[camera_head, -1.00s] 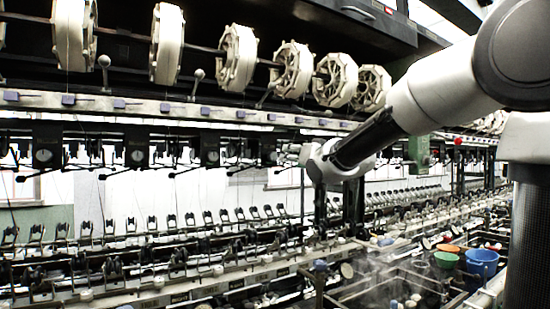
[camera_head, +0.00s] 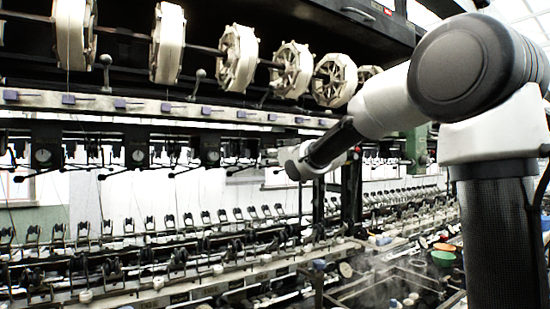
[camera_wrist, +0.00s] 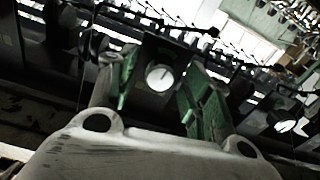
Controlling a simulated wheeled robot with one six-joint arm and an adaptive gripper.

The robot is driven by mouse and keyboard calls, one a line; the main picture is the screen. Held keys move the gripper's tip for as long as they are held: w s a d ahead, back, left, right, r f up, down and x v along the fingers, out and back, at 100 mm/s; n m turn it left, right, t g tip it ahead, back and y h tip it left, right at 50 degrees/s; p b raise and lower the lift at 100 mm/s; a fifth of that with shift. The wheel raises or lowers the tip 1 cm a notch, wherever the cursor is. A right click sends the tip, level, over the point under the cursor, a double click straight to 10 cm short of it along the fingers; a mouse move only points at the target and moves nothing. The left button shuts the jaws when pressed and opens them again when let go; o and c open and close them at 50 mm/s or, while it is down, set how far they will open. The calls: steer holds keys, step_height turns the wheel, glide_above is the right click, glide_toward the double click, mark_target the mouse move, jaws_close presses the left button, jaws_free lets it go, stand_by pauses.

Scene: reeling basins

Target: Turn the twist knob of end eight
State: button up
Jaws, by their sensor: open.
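A twist knob (camera_wrist: 160,77) with a round white face and a dark pointer mark sits on a dark box in the wrist view. My gripper (camera_wrist: 163,90) is open, with one green finger to the left of the knob and one to the right. The knob shows between them in the picture; I cannot tell if either finger touches it. No label shows that this is end eight. In the head view my wrist is near the row of dark boxes, and the fingers are too small to make out.
Similar dials line the row, such as one at the left (camera_head: 42,156) and another (camera_head: 138,155). A second dial (camera_wrist: 285,125) lies at the right in the wrist view. Thin black levers stick out between boxes. White reels (camera_head: 238,58) hang above.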

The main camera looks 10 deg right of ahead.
steer(key=c, duration=1)
steer(key=shift+n, duration=0.7)
steer(key=shift+c, duration=0.2)
steer(key=o, duration=1)
steer(key=shift+o, duration=0.2)
steer(key=shift+s, duration=0.1)
steer(key=v, duration=1.1)
steer(key=shift+s, duration=0.35)
